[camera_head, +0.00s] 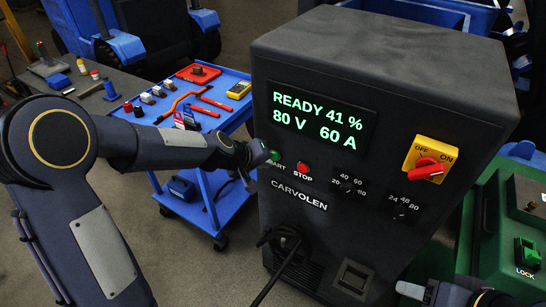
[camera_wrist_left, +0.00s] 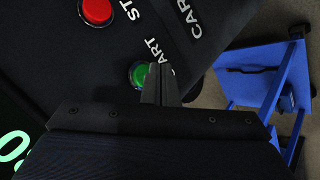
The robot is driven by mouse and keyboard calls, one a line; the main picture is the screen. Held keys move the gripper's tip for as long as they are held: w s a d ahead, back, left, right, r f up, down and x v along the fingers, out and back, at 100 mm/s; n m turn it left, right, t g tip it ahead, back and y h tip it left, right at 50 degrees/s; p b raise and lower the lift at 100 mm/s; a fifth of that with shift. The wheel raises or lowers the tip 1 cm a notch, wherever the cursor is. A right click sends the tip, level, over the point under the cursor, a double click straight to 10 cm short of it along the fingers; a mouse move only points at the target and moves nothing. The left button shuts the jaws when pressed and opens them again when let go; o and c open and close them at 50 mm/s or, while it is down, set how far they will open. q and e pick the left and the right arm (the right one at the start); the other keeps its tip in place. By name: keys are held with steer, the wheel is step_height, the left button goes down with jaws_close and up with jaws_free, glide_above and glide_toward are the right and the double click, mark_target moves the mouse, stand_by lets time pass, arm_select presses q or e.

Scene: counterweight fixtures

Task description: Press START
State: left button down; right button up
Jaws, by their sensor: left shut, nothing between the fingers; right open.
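The green START button (camera_head: 275,156) is on the front of the dark charger cabinet (camera_head: 400,70), its label partly covered by my left gripper (camera_head: 260,155). In the left wrist view the START button (camera_wrist_left: 139,73) shows just beside the fingertips of my left gripper (camera_wrist_left: 161,70), which are shut with nothing between them. I cannot tell whether they touch the button. The red STOP button (camera_head: 303,168) is to its right. The lit display (camera_head: 320,118) reads READY 41 %, 80 V, 60 A. My right gripper (camera_head: 412,291) is open at the bottom right, partly cut off.
A red switch handle (camera_head: 426,170) on a yellow plate and two knobs (camera_head: 348,187) are on the cabinet's front. A black cable (camera_head: 285,258) hangs below. A blue tool cart (camera_head: 215,185) stands to the left. A green unit (camera_head: 525,205) stands at right.

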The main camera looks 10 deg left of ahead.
arm_select(q)
steer(key=shift+w+d, duration=0.1)
steer(key=shift+w, duration=0.2)
steer(key=shift+w+d, duration=0.2)
steer(key=shift+w, duration=0.3)
stand_by(0.7)
steer(key=shift+s+a, duration=0.1)
stand_by(0.3)
steer(key=shift+s+a, duration=0.25)
steer(key=shift+s, duration=0.55)
steer(key=s, duration=0.1)
steer(key=s+a+b, duration=0.1)
steer(key=s, duration=0.1)
steer(key=s+b, duration=0.1)
steer(key=shift+s+a, duration=0.35)
stand_by(0.5)
